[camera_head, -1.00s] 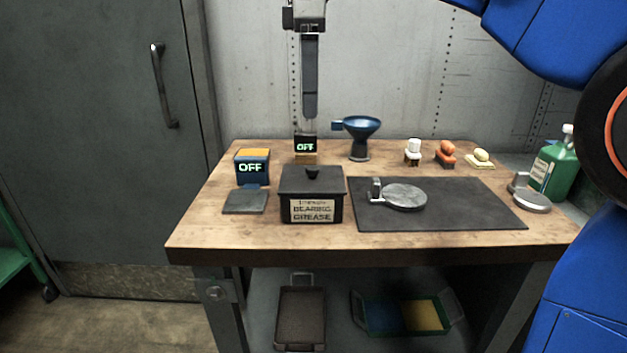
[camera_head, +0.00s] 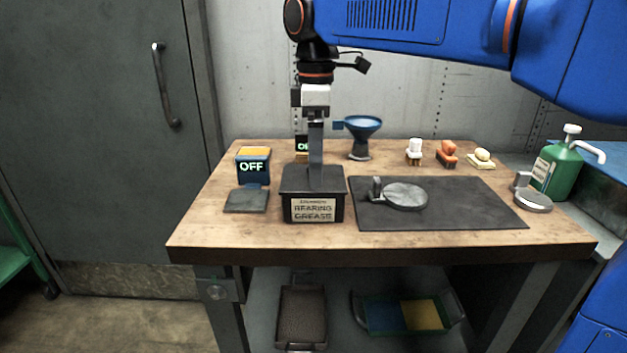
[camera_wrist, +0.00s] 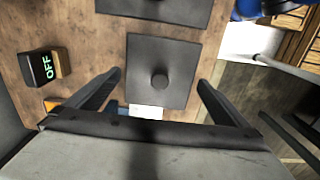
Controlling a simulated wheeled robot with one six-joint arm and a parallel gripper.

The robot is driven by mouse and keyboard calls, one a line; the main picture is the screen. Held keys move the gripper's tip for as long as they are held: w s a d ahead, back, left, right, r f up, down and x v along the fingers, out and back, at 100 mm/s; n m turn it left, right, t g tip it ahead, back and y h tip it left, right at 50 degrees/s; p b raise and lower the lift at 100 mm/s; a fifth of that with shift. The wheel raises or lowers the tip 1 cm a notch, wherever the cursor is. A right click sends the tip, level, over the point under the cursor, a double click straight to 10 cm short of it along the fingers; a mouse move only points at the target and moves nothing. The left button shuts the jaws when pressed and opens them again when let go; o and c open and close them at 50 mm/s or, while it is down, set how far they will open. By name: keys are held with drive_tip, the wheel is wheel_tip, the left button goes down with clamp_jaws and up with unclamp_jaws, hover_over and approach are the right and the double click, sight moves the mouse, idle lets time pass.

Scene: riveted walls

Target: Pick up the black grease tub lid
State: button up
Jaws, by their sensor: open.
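The black grease tub (camera_head: 312,208) stands on the wooden bench with a pale "bearing grease" label on its front. Its flat black lid (camera_head: 295,181) sits on top of it. In the wrist view the lid (camera_wrist: 178,62) is a dark square with a round knob (camera_wrist: 160,80) near its middle. My gripper (camera_head: 316,185) is above the lid in the head view, and its finger hides the knob there. In the wrist view my gripper (camera_wrist: 160,80) is open, with its two fingers apart on either side of the knob. No contact with the knob shows.
A dark mat (camera_head: 460,208) with a round metal disc (camera_head: 405,197) lies right of the tub. A blue funnel (camera_head: 362,125) stands behind. A green pump bottle (camera_head: 560,172) is far right.

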drive_tip(key=shift+d+f, duration=0.1)
drive_tip(key=shift+f, duration=1.45)
drive_tip(key=c, duration=0.7)
drive_tip(key=shift+r, duration=0.1)
